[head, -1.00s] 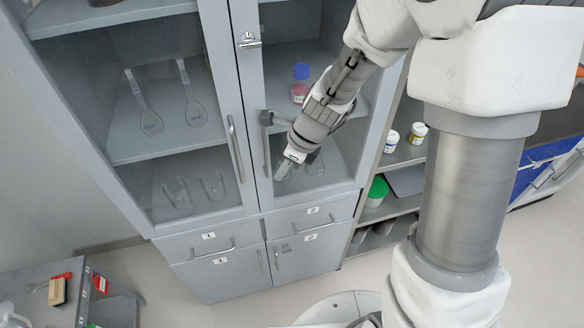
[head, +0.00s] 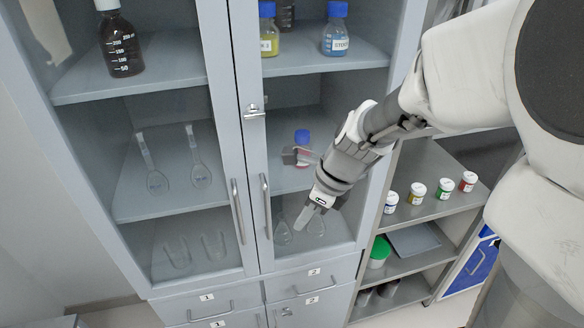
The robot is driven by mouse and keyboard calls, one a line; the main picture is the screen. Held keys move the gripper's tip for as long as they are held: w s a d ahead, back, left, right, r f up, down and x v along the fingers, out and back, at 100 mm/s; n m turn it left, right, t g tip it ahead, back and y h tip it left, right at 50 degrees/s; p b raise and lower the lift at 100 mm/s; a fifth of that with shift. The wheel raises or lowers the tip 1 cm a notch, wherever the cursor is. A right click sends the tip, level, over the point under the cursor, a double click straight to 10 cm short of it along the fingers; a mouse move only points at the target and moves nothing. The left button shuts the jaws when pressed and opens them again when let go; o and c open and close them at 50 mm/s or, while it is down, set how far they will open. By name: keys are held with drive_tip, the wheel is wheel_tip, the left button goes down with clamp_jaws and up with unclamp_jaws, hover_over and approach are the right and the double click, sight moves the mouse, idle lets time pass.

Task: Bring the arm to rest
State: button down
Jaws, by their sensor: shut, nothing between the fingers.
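My arm reaches in from the right side of the head view. My gripper (head: 303,222) points down and to the left, in front of the glass of the cabinet's right door. It is shut and holds nothing. The right door handle (head: 266,206) is to the left of the gripper, apart from it in the picture. I cannot tell how close the fingertips are to the glass.
The grey cabinet (head: 254,140) has both doors shut, with flasks and bottles behind the glass. The left door handle (head: 238,211) is beside the right one. A shelf unit (head: 440,205) at the right carries several small jars and a green-lidded container (head: 379,252).

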drive_tip(key=s+d+r+n+t+h+b, duration=0.2)
drive_tip(key=s+n, duration=0.5)
drive_tip(key=n, duration=0.4)
drive_tip(key=s+d+r+n+t+h+b, duration=0.2)
drive_tip(key=s+d+r+n, duration=0.3)
drive_tip(key=n, duration=0.6)
drive_tip(key=s+d+b, duration=0.1)
drive_tip(key=d, duration=0.1)
drive_tip(key=shift+s+d+n, duration=0.3)
drive_tip(key=shift+s, duration=0.1)
drive_tip(key=shift+r, duration=0.1)
